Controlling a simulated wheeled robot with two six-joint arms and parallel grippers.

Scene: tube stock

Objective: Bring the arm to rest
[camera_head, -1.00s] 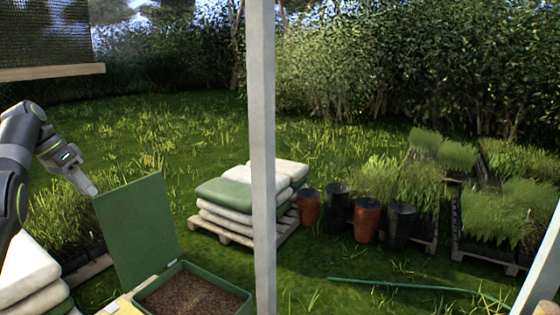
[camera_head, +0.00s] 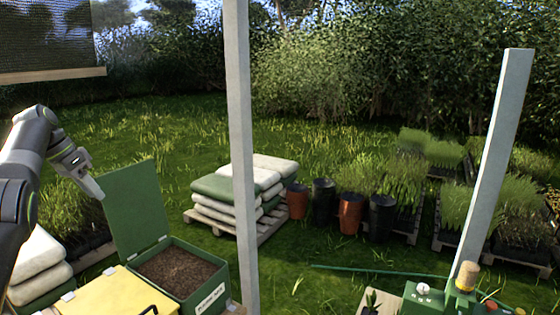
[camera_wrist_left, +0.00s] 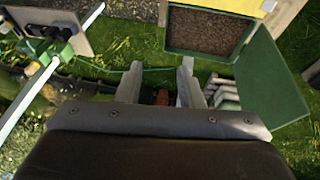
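My left arm comes in from the left in the head view. Its gripper (camera_head: 92,187) is in the air next to the raised green lid (camera_head: 137,208) of a soil box. In the left wrist view the two fingers of this gripper (camera_wrist_left: 158,70) stand apart with nothing between them but distant background. The green box (camera_head: 206,283) holds brown soil and has a white label on its front. It also shows in the left wrist view (camera_wrist_left: 238,57), its lid swung to the right. My right gripper is in neither view.
A yellow lid (camera_head: 118,297) lies beside the soil box. Pale posts (camera_head: 240,150) and (camera_head: 497,150) stand upright. Stacked sacks (camera_head: 225,190), black and orange pots (camera_head: 350,212) and plant trays are on the grass behind. A green device (camera_head: 425,300) is at lower right.

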